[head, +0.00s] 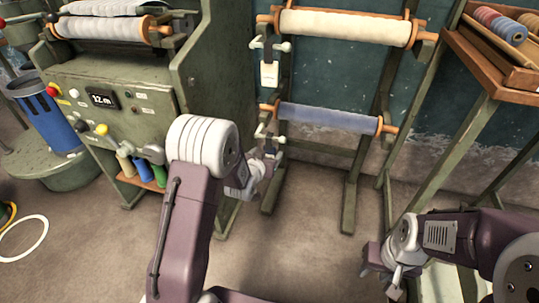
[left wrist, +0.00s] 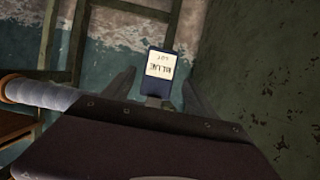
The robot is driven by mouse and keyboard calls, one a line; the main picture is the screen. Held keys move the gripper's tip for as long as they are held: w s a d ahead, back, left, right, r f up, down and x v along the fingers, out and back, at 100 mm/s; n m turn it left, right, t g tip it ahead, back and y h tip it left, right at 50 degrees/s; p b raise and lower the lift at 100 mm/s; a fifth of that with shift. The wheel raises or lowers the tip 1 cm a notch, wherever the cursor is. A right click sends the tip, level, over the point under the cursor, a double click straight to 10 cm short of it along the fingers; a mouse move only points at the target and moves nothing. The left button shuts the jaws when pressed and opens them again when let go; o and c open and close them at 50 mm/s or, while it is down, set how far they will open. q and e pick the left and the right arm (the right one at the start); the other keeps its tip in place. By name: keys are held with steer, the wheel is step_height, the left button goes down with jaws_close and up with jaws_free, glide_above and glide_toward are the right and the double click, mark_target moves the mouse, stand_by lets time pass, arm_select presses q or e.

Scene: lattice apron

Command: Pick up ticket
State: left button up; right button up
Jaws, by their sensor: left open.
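A ticket (left wrist: 160,68), a dark blue card with a pale printed label, shows in the left wrist view with its print upside down. My left gripper (left wrist: 158,90) is open, with one finger on either side of the ticket's lower part in that view; I see no finger closed on it. In the head view my left gripper (head: 268,168) is near the left end of the lower roll, and the ticket there is hidden or too small to tell. Another pale tag (head: 269,75) hangs below the upper roll's left end. My right gripper (head: 383,277) is low at the right, its fingers unclear.
A green rack holds a cream upper roll (head: 345,28) and a blue-grey lower roll (head: 328,118). A green machine (head: 130,75) with a display stands left of it. A wooden tray (head: 497,55) with spools is at upper right. The floor between the arms is clear.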

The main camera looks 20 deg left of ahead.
mark_target(272, 150)
arm_select(q)
steer(key=shift+w+f+b, duration=0.25)
steer(key=shift+f+b, duration=0.05)
steer(key=shift+b, duration=0.1)
steer(key=b+x, duration=0.2)
steer(key=x, duration=0.2)
steer(key=shift+d+f+b, duration=0.15)
steer(key=shift+d+b, duration=0.05)
steer(key=shift+b, duration=0.1)
steer(key=shift+w, duration=0.2)
steer(key=c, duration=1.4)
steer(key=shift+c, duration=0.2)
steer(key=shift+r, duration=0.3)
